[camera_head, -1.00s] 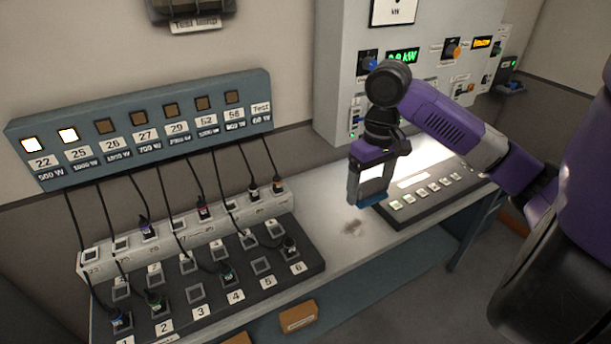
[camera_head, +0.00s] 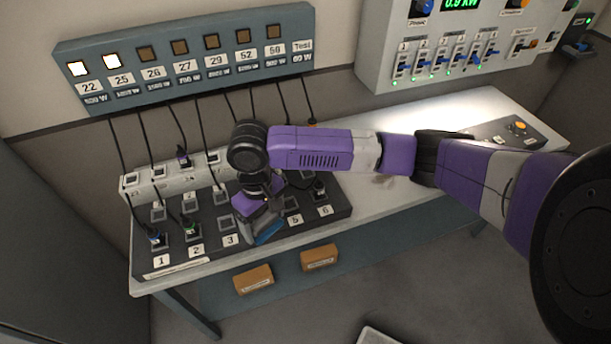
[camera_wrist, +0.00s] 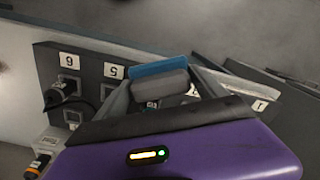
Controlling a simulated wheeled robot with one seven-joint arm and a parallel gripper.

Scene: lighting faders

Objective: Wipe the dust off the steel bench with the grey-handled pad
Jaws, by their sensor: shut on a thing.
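My gripper (camera_head: 258,218) is above the front part of the dark patch panel, near its numbered sockets. It is shut on the grey-handled pad, whose blue part (camera_head: 268,233) shows below the jaws. In the wrist view the pad's grey handle (camera_wrist: 160,86) sits between the fingers, with the blue pad (camera_wrist: 165,66) beyond it. The steel bench (camera_head: 405,190) has a bare pale stretch right of the panel. A grey-brown dust smudge (camera_head: 383,181) lies on it, partly hidden by my arm.
The patch panel (camera_head: 338,208) carries plugs and cables running up to the blue-grey label strip (camera_head: 183,62). A fader console (camera_head: 508,132) stands on the bench's right end. Wooden boxes (camera_head: 320,257) are below the bench's front edge. My arm crosses above the bench.

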